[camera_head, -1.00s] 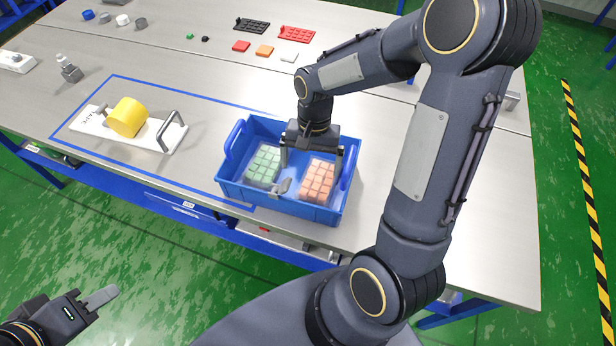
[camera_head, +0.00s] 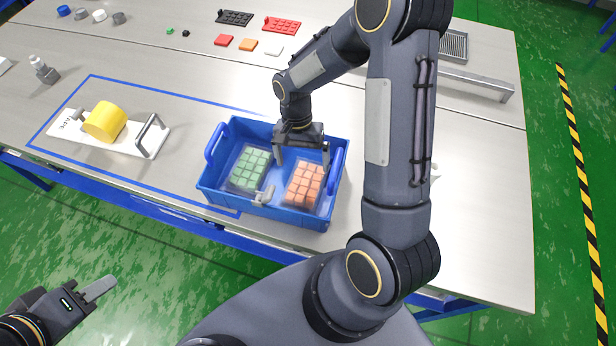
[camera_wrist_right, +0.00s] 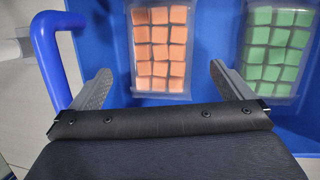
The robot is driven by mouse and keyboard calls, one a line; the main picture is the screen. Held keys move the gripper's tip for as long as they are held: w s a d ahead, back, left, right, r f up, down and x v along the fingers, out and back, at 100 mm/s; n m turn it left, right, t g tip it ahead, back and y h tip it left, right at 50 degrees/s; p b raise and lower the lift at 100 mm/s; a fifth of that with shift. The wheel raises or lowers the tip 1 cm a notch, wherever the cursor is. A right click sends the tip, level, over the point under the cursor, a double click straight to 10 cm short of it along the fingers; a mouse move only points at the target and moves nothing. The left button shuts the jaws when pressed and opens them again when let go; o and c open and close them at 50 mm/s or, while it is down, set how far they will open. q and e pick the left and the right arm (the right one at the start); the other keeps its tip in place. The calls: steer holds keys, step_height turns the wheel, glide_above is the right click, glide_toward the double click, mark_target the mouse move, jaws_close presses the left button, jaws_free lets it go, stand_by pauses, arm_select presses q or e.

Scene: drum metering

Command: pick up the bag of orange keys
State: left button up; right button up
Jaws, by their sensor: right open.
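The bag of orange keys (camera_head: 304,184) is a clear pack of orange square keys. It lies in the right half of a blue bin (camera_head: 215,180). A like bag of green keys (camera_head: 249,167) lies to its left. My right gripper (camera_head: 301,157) is open and empty over the bin, near the far end of the orange bag. In the right wrist view the orange bag (camera_wrist_right: 160,45) shows ahead between the open fingers (camera_wrist_right: 160,78), apart from them, with the green bag (camera_wrist_right: 278,45) to the right. My left gripper (camera_head: 97,292) is at lower left, off the table; only one finger shows clearly.
The bin has raised blue handles, one (camera_wrist_right: 52,60) close to a right finger. A small grey piece (camera_head: 264,195) is at the bin's near side. A white board with a yellow roll (camera_head: 105,122) stands left. Key plates (camera_head: 281,25) lie at the back.

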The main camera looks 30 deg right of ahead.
mark_target(305, 181)
steer(key=b+x, duration=0.1)
steer(key=x, duration=0.2)
steer(key=shift+r+b, duration=0.1)
steer(key=shift+b, duration=0.3)
steer(key=b+x, duration=0.1)
steer(key=x, duration=0.1)
steer(key=b+x, duration=0.2)
steer(key=x, duration=0.1)
steer(key=shift+w+d, duration=0.2)
steer(key=c, duration=0.7)
steer(key=shift+r, duration=0.1)
